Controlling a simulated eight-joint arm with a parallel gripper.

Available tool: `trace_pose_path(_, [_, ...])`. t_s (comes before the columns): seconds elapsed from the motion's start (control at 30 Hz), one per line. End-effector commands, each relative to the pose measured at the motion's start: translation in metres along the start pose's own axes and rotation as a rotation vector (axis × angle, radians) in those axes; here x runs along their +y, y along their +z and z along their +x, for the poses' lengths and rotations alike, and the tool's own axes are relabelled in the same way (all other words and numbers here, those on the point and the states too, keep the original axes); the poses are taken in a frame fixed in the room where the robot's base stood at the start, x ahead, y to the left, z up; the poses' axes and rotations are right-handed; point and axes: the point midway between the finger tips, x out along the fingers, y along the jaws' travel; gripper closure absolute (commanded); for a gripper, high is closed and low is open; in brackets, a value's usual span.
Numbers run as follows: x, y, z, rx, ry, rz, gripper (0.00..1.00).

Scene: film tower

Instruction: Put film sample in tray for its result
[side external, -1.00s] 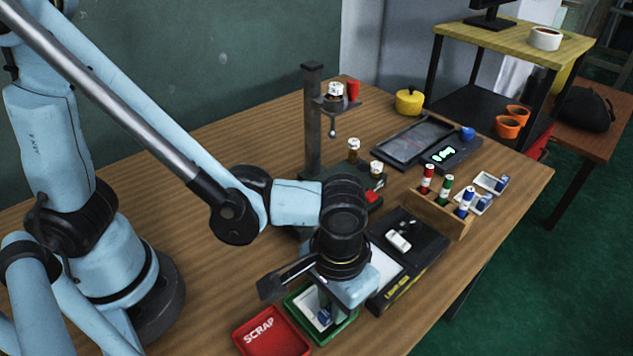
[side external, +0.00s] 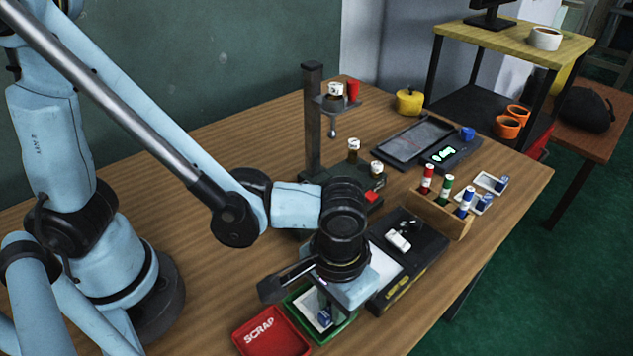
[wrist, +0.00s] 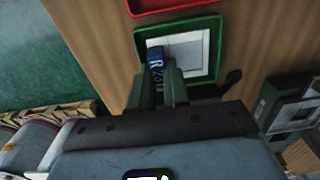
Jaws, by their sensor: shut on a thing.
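The film sample (wrist: 187,52) is a pale square with a dark blue tab (wrist: 155,62) marked with white characters. My gripper (wrist: 162,76) is shut on the blue tab. The pale square lies within the outline of the green tray (wrist: 219,42); I cannot tell whether it touches the tray floor. In the side view the green tray (side external: 347,325) is partly hidden by my wrist, and the sample (side external: 309,308) shows below it. The red tray marked SCRAP (side external: 272,333) stands beside the green tray, and its edge also shows in the wrist view (wrist: 165,8).
A black device (side external: 420,245) with a white item on top stands right of the tray. Behind are a column stand (side external: 312,120), a wooden rack (side external: 440,212) with red, green and blue tubes, and more blue-tabbed samples (side external: 492,181). Bare table lies to the left.

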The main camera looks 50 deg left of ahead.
Motion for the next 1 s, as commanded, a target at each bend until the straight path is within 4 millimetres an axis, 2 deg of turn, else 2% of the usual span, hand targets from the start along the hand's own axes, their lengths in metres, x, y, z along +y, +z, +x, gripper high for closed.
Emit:
trace_pose_path(0.13, [0.0000, 0.0000, -0.0001, 0.000, 0.000, 0.000, 1.00])
trace_pose_path(0.17, [0.0000, 0.0000, -0.0001, 0.000, 0.000, 0.000, 0.83])
trace_pose_path(0.33, [0.0000, 0.0000, -0.0001, 0.000, 0.000, 0.000, 0.57])
trace_pose_path(0.57, [0.0000, 0.0000, -0.0001, 0.000, 0.000, 0.000, 0.53])
trace_pose_path(0.7, [0.0000, 0.0000, -0.0001, 0.000, 0.000, 0.000, 0.31])
trace_pose_path(0.77, [0.0000, 0.0000, -0.0001, 0.000, 0.000, 0.000, 0.25])
trace_pose_path(1.0, [0.0000, 0.0000, -0.0002, 0.000, 0.000, 0.000, 0.25])
